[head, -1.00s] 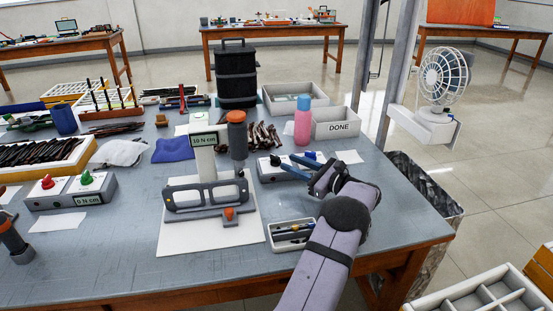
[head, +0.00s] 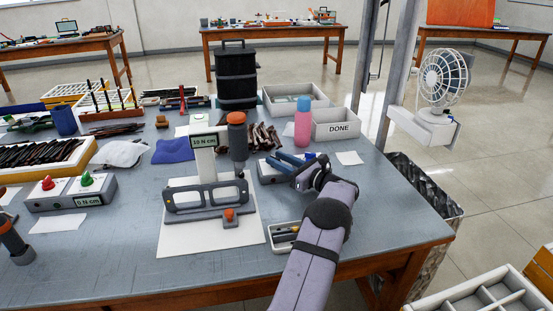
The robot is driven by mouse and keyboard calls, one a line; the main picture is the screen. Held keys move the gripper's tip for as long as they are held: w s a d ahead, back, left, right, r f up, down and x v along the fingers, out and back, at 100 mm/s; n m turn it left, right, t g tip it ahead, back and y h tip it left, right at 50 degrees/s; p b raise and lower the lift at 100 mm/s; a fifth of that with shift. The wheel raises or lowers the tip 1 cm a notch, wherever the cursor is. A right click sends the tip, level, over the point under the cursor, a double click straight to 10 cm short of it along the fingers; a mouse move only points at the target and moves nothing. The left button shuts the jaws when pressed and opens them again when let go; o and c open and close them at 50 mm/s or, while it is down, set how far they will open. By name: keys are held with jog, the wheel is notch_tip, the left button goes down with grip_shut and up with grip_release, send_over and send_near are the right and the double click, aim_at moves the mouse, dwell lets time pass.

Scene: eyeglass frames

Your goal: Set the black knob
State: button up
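A grey control box (head: 264,176) stands right of centre on the table, with a blue knob (head: 309,156) at its right. My gripper (head: 275,158) reaches over this box from the right, its two blue-grey fingers pointing left and low over the top. The black knob is not clearly visible; the fingers cover the left part of the box top, where it may be. I cannot tell whether the fingers touch or hold anything. A small display (head: 204,141) on a white post reads 10 N cm.
An orange-topped dark cylinder (head: 237,136), a pink bottle (head: 302,122) and the DONE bin (head: 338,124) stand behind the gripper. A small tool tray (head: 283,238) lies beside my forearm.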

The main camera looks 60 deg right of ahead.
jog(key=shift+w, duration=0.55)
grip_shut()
